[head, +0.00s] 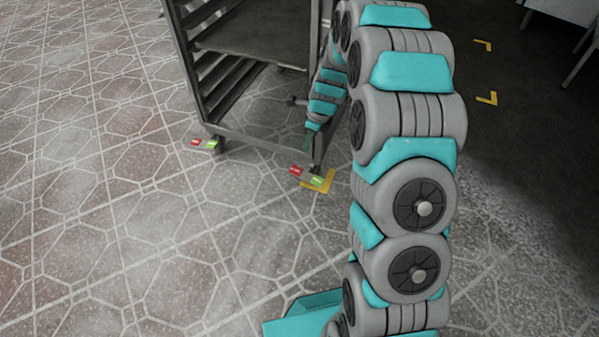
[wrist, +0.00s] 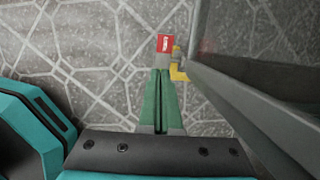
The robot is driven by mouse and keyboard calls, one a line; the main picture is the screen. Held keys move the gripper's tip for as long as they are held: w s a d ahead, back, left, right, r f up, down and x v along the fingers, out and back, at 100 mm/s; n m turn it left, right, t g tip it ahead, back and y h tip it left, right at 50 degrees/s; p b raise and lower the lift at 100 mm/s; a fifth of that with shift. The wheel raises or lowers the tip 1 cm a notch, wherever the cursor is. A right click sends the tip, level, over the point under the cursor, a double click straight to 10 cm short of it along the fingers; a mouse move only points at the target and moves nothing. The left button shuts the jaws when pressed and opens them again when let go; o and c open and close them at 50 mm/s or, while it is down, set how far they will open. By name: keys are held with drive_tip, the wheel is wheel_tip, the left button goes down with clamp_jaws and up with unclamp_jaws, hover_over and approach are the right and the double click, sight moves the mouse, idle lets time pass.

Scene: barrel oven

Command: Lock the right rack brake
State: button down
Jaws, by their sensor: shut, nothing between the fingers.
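The right rack brake (head: 307,176) sits low at the rack's front right corner, with a red part on the left and a green part on the right. In the wrist view its red end (wrist: 164,43) shows just beyond my fingertips; its green part is not visible there. My gripper (head: 309,143) points down beside the rack's right front post, above the brake. In the wrist view my gripper (wrist: 160,73) has its green fingers together with nothing between them. The tips overlap the brake's grey body in that view; I cannot tell whether they touch it.
The metal rack (head: 262,137) stands close on the gripper's side, and its frame (wrist: 235,95) fills the right of the wrist view. A left brake (head: 205,144) also shows red and green. Yellow floor marking (head: 327,183) lies by the right brake. Tiled floor in front is clear.

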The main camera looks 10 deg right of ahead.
sight(293, 172)
idle(0.3)
drive_tip(key=b+x, duration=0.2)
drive_tip(key=x, duration=1.2)
drive_tip(key=shift+w+a+r+g+h+p, duration=0.1)
drive_tip(key=shift+g+h+p, duration=0.25)
drive_tip(key=shift+p, duration=0.9)
drive_tip(key=shift+w+a+h+p, duration=0.15)
drive_tip(key=shift+h+p, duration=0.3)
drive_tip(key=shift+p, duration=0.35)
drive_tip(key=shift+w+a+f+g+h, duration=0.15)
drive_tip(key=shift+w+f+g+h, duration=0.05)
drive_tip(key=shift+f+g+h, duration=0.2)
drive_tip(key=shift+a+f, duration=0.1)
drive_tip(key=shift+f, duration=0.1)
drive_tip(key=shift+a+f, duration=0.1)
drive_tip(key=shift+f, duration=0.1)
drive_tip(key=shift+w+a+f+b, duration=0.1)
drive_tip(key=shift+f+b, duration=0.1)
drive_tip(key=shift+b, duration=0.25)
